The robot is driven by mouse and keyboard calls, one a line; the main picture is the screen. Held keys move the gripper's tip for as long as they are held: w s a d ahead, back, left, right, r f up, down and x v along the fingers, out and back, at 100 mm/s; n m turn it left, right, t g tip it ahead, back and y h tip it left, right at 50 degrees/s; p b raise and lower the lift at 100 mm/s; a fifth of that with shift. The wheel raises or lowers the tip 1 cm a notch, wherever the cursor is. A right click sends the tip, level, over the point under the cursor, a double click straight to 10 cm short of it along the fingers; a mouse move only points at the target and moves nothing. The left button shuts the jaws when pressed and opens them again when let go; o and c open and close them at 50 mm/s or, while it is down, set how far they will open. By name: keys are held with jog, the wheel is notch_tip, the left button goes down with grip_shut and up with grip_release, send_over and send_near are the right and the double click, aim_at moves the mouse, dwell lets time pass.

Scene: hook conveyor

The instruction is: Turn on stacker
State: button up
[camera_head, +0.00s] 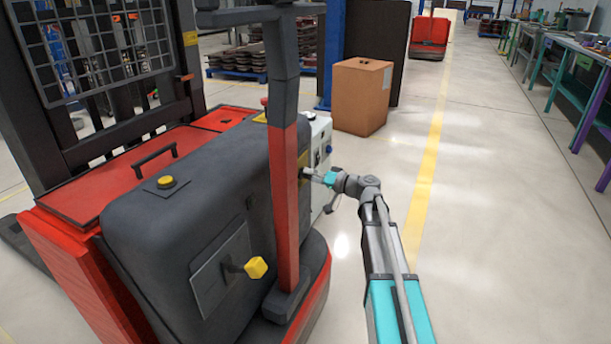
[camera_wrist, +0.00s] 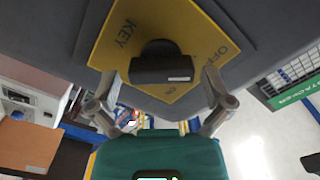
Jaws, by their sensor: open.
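The stacker (camera_head: 190,230) is a dark grey and red machine with a mast and mesh guard, filling the left of the head view. In the wrist view, a yellow plate (camera_wrist: 118,42) marked KEY, OFF and ON is on its grey panel. A black key switch knob (camera_wrist: 163,68) stands out from the plate. My gripper (camera_wrist: 162,82) is open, with one fingertip to each side of the knob; contact cannot be told. In the head view my gripper (camera_head: 312,175) is at the stacker's side, partly hidden behind the red and grey post (camera_head: 284,180).
A cardboard box (camera_head: 361,95) stands on the floor behind the stacker. A yellow floor line (camera_head: 430,160) runs along the open aisle. Workbenches (camera_head: 575,60) line the right side. A yellow-knobbed lever (camera_head: 256,267) sticks out of the stacker's near side.

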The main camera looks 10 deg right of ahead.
jog(key=shift+w+a, duration=0.3)
jog(key=shift+a, duration=0.2)
